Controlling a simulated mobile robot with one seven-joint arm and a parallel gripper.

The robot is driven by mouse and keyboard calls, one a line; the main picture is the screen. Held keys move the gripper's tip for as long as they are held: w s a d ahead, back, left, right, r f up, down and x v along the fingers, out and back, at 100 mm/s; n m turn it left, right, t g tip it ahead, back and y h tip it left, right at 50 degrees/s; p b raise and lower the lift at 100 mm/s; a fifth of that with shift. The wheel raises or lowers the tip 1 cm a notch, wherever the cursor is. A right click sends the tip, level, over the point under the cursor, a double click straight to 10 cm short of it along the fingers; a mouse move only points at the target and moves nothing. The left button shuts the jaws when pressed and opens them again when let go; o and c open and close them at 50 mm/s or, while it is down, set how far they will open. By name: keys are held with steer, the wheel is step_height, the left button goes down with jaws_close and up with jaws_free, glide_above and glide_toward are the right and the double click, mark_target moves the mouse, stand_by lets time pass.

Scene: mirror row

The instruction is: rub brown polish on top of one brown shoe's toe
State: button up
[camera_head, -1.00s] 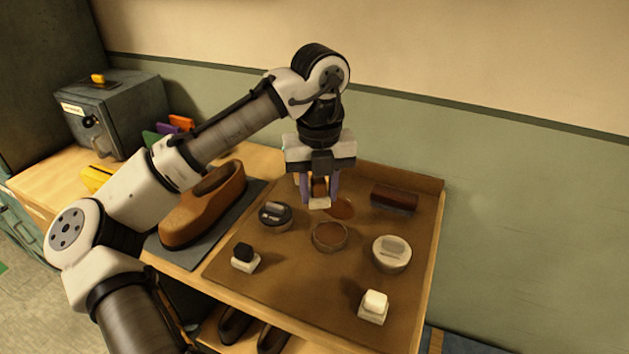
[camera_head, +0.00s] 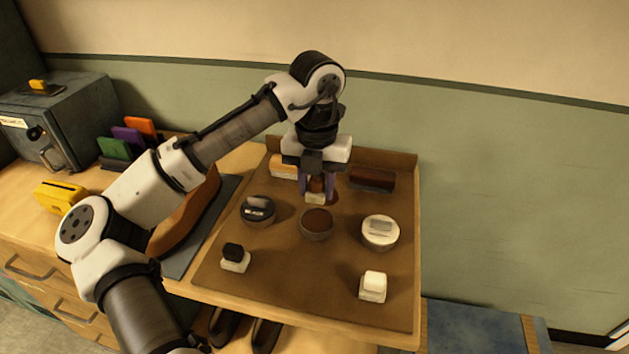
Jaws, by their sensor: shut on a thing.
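My gripper (camera_head: 316,190) is shut on a small applicator (camera_head: 316,197) with a pale block at its lower end and a brown part between the fingers. It is held upright over the back of the brown tray (camera_head: 285,275). An open round tin of brown polish (camera_head: 317,222) sits just in front of and below it. A brown smear (camera_head: 331,196) shows on the tray behind the gripper. A brown shoe (camera_head: 192,215) lies on a grey mat (camera_head: 215,222) left of the tray, largely hidden by my arm, its toe not clearly visible.
On the tray stand a dark tin (camera_head: 257,210), a white tin (camera_head: 380,232), a black-topped applicator (camera_head: 234,258), a white-topped applicator (camera_head: 373,286) and brushes (camera_head: 372,180). A grey safe (camera_head: 60,120) and a yellow object (camera_head: 60,196) are at left. Dark shoes (camera_head: 224,326) show below the tabletop.

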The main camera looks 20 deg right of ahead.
mark_target(317, 222)
steer(key=shift+f, duration=0.1)
step_height(317, 222, down, 6)
steer(key=b, duration=0.6)
steer(key=shift+b, duration=0.3)
steer(key=shift+f, duration=0.5)
stand_by(2.6)
steer(key=shift+p, duration=0.3)
step_height(317, 222, up, 7)
steer(key=p, duration=0.7)
steer(key=shift+r, duration=0.1)
stand_by(0.4)
